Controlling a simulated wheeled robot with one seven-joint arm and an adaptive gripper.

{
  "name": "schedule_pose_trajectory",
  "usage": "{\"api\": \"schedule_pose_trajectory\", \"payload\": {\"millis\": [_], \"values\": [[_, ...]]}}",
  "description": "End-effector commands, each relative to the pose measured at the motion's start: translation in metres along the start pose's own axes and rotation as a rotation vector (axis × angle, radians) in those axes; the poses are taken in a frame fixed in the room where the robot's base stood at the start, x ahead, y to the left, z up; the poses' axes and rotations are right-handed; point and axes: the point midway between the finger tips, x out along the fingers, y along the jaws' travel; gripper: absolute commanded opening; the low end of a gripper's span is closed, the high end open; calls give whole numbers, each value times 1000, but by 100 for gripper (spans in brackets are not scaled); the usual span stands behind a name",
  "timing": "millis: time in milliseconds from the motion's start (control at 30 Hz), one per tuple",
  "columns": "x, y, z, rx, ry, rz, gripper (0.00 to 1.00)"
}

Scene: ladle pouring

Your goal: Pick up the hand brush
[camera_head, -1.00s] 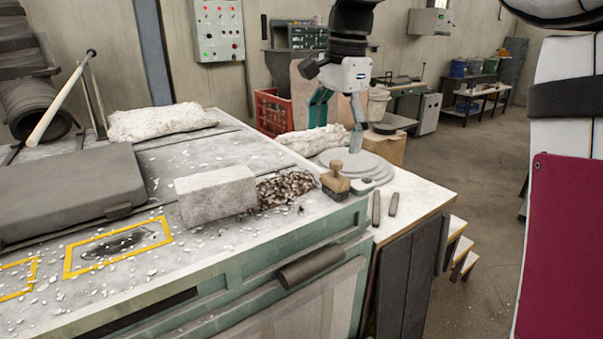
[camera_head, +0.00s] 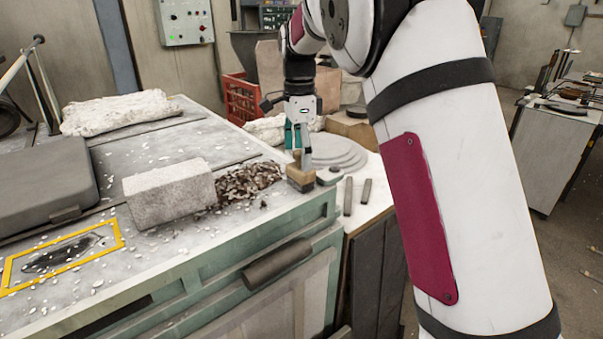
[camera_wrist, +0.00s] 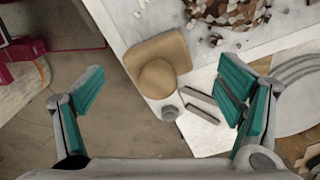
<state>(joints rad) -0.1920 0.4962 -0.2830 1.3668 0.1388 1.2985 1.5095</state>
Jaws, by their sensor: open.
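The hand brush is a light wooden block with a round knob (camera_head: 300,177), standing at the right end of the workbench near its front edge. It also shows in the wrist view (camera_wrist: 158,62), top centre, seen from above. My gripper (camera_head: 297,148) is directly above the brush, pointing down, with teal finger pads. In the wrist view my gripper (camera_wrist: 160,88) is open wide, one finger on each side of the brush's knob with nothing held. I cannot tell the exact height left between fingertips and brush.
A grey block (camera_head: 168,193) and a pile of brown-white chips (camera_head: 243,184) lie left of the brush. Stacked round plates (camera_head: 338,150) stand behind it. Two dark bars (camera_head: 357,195) lie to its right. A small round-knobbed item (camera_wrist: 169,112) sits beside the brush.

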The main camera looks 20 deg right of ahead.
Motion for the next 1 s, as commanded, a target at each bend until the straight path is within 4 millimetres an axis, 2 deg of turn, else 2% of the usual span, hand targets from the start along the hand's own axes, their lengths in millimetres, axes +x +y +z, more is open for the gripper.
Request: {"api": "schedule_pose_trajectory", "payload": {"millis": [167, 500, 800, 1000], "values": [[10, 1, -1, 0, 0, 2, 86], [53, 3, -2, -1, 1, 1, 86], [58, 2, -2, -1, 1, -2, 86], [58, 2, -2, -1, 1, -1, 41]]}}
